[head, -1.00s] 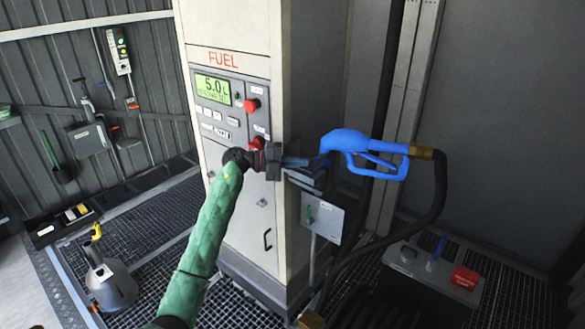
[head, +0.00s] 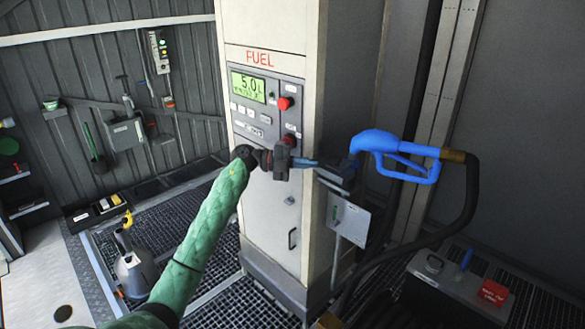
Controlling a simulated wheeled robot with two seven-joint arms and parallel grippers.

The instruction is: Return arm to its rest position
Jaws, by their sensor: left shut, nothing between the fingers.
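My left arm, in a green quilted sleeve, reaches up from the bottom left in the head view. Its gripper (head: 283,162) is shut and empty in front of the pump's lower panel. The fuel pump (head: 272,205) is a tall cream cabinet with a green display reading 5.0 L, and red buttons. The blue fuel nozzle (head: 385,142) sits at the holder on the pump's right side, its spout pointing left toward the gripper. I cannot tell whether the fingers touch the spout. My right gripper is not in view.
A black hose (head: 470,200) loops from the nozzle down to the floor. A grey can (head: 135,272) with a yellow spout stands on the grating at left. A grey box (head: 460,290) with a red label lies at lower right. A black tray (head: 97,212) lies at left.

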